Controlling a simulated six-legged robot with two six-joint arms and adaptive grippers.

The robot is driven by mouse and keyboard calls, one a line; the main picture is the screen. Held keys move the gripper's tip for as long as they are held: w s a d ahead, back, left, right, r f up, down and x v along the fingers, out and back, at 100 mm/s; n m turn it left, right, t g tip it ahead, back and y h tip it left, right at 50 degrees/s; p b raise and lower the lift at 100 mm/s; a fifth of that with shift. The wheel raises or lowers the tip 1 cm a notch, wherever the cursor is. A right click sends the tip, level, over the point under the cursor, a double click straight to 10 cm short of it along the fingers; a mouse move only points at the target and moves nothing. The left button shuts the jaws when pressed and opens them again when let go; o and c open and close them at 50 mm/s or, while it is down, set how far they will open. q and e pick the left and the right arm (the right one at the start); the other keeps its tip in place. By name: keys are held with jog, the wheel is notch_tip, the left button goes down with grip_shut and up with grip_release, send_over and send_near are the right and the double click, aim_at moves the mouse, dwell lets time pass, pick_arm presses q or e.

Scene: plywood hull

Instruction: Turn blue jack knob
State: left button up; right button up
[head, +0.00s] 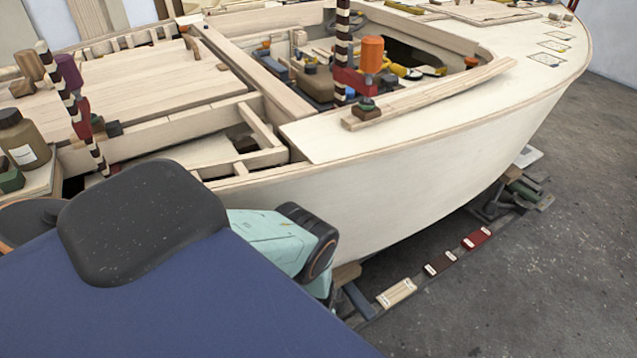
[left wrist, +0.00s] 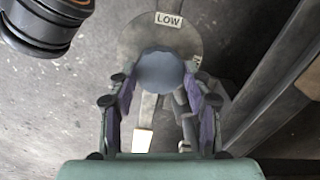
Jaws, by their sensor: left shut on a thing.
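The blue jack knob (left wrist: 160,72) is a rounded grey-blue knob in the left wrist view. It sits in front of a round grey disc (left wrist: 140,38) with a white label reading LOW at its top; a second label at the disc's right is partly hidden. My left gripper (left wrist: 158,88) is shut on the knob, with one finger on each side of it. My right gripper is in neither view.
The pale plywood hull (head: 420,165) fills the middle of the head view. Beige, brown and red plates (head: 397,292) lie along a floor rail below it. A dark support (head: 515,190) stands under the bow. Grey floor (head: 560,280) is clear at right. A beam (left wrist: 270,75) slants close on the right.

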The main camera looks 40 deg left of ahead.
pick_arm(q)
jog(key=shift+m, duration=1.1)
jog(key=o, duration=1.1)
jog(key=shift+o, duration=0.2)
